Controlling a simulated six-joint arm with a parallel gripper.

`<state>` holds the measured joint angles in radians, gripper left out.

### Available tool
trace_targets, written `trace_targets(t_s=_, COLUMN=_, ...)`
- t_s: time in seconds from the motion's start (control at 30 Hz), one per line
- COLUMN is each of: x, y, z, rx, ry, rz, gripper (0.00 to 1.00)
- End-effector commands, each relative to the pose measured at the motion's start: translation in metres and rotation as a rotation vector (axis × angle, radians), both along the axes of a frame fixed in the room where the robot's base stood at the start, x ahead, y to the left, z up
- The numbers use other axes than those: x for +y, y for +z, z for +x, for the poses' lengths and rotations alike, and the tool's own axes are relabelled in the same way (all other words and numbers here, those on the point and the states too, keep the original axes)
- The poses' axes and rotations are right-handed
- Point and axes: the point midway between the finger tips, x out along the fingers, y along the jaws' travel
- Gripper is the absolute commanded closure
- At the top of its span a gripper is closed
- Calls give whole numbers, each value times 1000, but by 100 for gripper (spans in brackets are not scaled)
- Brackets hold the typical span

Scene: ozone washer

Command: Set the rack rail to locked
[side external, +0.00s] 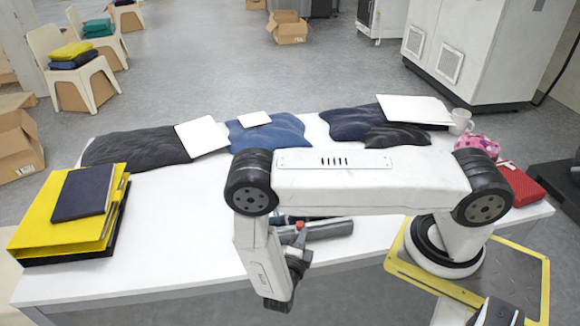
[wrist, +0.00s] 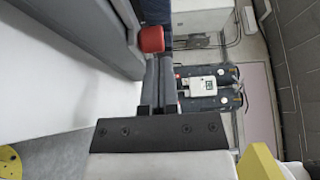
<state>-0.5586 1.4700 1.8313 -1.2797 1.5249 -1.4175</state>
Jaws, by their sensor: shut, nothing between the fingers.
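The rack rail is a long grey bar (side external: 328,231) lying on the white table, partly behind my arm. A red knob (side external: 300,225) shows at its near end. In the wrist view the grey rail (wrist: 85,30) fills the upper left, and the red knob (wrist: 150,39) stands at its edge. My gripper (wrist: 159,60) is shut and empty, with its dark fingertips just below the red knob in the picture. I cannot tell whether they touch it. No lock marking is readable.
The white table (side external: 180,225) holds folded dark cloths (side external: 135,146), yellow binders (side external: 45,215), a mug (side external: 461,121) and a red case (side external: 522,185). The table's left middle is clear. A dark unit with a pale box (wrist: 202,86) shows beyond the fingers in the wrist view.

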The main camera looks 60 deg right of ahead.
Motion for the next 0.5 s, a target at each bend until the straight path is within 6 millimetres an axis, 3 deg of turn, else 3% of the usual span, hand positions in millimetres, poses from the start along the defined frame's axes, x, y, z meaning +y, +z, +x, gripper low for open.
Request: trace_targets(t_s=0.5, x=-16, y=0, z=16, rx=0, ry=1, rz=0, gripper=100)
